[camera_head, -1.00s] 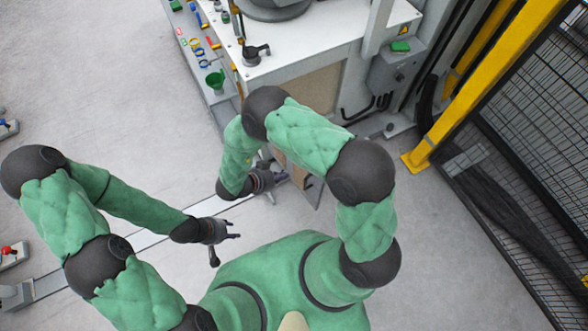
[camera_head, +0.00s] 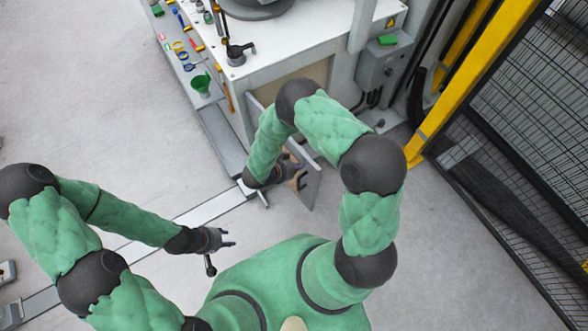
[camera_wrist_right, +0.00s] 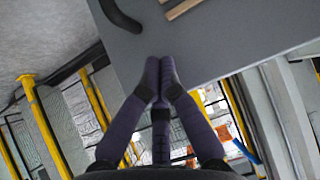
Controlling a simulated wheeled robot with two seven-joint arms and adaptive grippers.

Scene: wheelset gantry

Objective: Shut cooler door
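The cooler door appears to be the grey panel (camera_head: 313,188) standing out from the front of the white machine, open. My right arm hides part of it and its hinge side. My right gripper (camera_head: 301,178) is beside the panel's left face in the head view. In the right wrist view the gripper (camera_wrist_right: 160,62) has its fingertips together with nothing between them, over the grey panel (camera_wrist_right: 205,45); contact is unclear. A black curved handle (camera_wrist_right: 122,14) shows on the panel. My left gripper (camera_head: 232,238) is open and empty above the floor.
The white machine (camera_head: 300,30) holds tools on its top and side shelf, with a green funnel (camera_head: 201,83). A yellow post (camera_head: 465,85) and black mesh fence (camera_head: 530,120) stand to the right. A pale floor strip (camera_head: 190,217) runs left; the floor at lower right is clear.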

